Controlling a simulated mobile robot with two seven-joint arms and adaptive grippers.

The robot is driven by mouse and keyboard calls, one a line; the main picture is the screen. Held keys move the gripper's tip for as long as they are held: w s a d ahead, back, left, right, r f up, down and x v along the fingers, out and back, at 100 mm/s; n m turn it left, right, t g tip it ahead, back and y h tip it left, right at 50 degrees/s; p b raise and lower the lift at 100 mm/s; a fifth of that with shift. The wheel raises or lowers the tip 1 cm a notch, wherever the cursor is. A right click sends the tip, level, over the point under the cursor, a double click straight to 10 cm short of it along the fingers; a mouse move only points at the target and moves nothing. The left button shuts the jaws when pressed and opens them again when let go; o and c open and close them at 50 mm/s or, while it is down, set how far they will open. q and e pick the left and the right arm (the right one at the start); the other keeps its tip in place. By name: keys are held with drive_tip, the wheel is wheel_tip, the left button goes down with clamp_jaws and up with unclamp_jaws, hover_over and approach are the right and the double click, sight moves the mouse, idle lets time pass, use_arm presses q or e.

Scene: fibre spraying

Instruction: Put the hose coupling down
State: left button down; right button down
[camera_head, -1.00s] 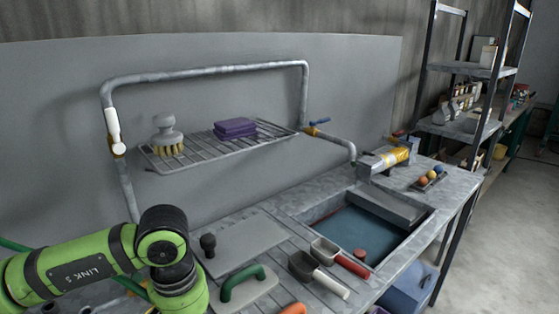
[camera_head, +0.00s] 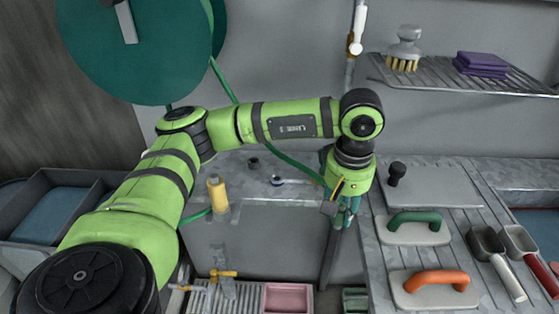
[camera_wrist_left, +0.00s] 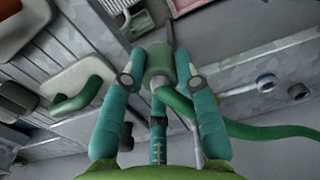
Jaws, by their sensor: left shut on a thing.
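My left gripper (camera_head: 345,212) hangs pointing down in the gap just left of the slatted bench. In the left wrist view its teal fingers (camera_wrist_left: 158,62) are shut around the hose coupling (camera_wrist_left: 160,54), a green cylindrical piece with a grey tip. A green hose (camera_wrist_left: 245,128) runs from the coupling to the right. In the head view the hose (camera_head: 292,163) leads to the gripper from the large green reel (camera_head: 140,60). The fingers mostly hide the coupling there. My right gripper is not in view.
The slatted bench right of the gripper holds a green-handled float (camera_head: 413,225), an orange-handled float (camera_head: 436,284) and scoops (camera_head: 490,250). A yellow bottle (camera_head: 217,194) stands on the grey ledge (camera_head: 262,190) to the left. A wire shelf (camera_head: 450,82) is above.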

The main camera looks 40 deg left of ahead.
use_arm(q)
drive_tip(key=w+a+r+n+b, duration=0.1)
drive_tip(key=w+a+r+n, duration=0.2)
drive_tip(key=n, duration=1)
drive_tip(key=w+a+r+n+b, duration=0.1)
drive_tip(key=w+a+r+n, duration=0.3)
drive_tip(key=n, duration=0.9)
drive_tip(key=w+a, duration=0.2)
drive_tip(key=a, duration=0.2)
drive_tip(key=shift+w+r+n, duration=0.2)
drive_tip(key=shift+r+n, duration=0.1)
drive_tip(key=shift+n, duration=0.1)
drive_tip(key=shift+f, duration=0.1)
drive_tip(key=s+a+f, duration=0.2)
drive_tip(key=a+f, duration=0.1)
drive_tip(key=s+a+f+p, duration=0.1)
drive_tip(key=a+f, duration=0.2)
drive_tip(key=s+a+f, duration=0.2)
drive_tip(key=a+f, duration=0.2)
drive_tip(key=shift+s+p, duration=0.3)
drive_tip(key=shift+s, duration=0.05)
drive_tip(key=shift+f, duration=0.25)
drive_tip(key=shift+f, duration=0.1)
